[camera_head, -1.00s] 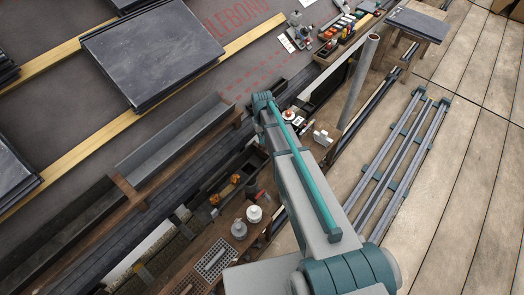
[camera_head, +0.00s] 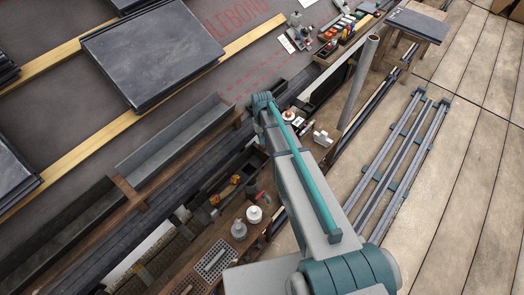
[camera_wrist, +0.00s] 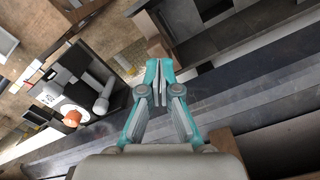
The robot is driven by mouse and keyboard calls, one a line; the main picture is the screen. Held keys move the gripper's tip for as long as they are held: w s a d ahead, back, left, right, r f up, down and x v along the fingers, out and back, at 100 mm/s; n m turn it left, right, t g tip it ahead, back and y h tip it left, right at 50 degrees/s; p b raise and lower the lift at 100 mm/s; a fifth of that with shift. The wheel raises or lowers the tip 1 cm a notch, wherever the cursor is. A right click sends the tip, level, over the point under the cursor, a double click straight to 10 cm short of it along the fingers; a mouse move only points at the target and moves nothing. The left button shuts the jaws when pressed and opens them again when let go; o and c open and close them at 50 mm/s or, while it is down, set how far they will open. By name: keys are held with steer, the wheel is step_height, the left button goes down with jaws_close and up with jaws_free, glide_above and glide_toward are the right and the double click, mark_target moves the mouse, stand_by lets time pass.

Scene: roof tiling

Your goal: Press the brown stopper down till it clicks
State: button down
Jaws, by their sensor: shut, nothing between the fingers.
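My gripper (camera_wrist: 158,80) is shut and empty in the wrist view. Its teal fingertips meet above a dark grey channel and ledge. An orange-brown cap (camera_wrist: 72,118), which looks like the brown stopper, sits on a white round body at the left of the wrist view. The gripper is to its right and apart from it. In the head view a small white round thing with a reddish top (camera_head: 289,115) stands beside the end of my arm; it may be the same item. My fingers are hidden behind the arm there. How far the cap is pressed in cannot be told.
A dark tray (camera_wrist: 98,88) with a white-grey tool lies beside the cap. In the head view two pale bottles (camera_head: 254,214) stand on the bench, near a perforated plate (camera_head: 213,259). A grey upright pipe (camera_head: 358,82) rises right of my arm. Slates (camera_head: 150,50) lie on the roof.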

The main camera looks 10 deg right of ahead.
steer(key=shift+f+b, duration=0.5)
steer(key=shift+f, duration=0.65)
stand_by(1.2)
steer(key=shift+r, duration=0.1)
step_height(320, 180, up, 9)
steer(key=p, duration=0.5)
steer(key=shift+p, duration=0.35)
stand_by(0.5)
steer(key=s+f+g+p, duration=0.2)
steer(key=s+f, duration=0.1)
steer(key=s, duration=1.2)
steer(key=s+f+m+g+p, duration=0.1)
steer(key=s+f, duration=0.3)
steer(key=s, duration=1.2)
steer(key=s+f+g+p, duration=0.3)
steer(key=s+f+p, duration=0.1)
steer(key=s, duration=1.1)
steer(key=shift+s+f+g, duration=0.25)
steer(key=shift+g, duration=0.15)
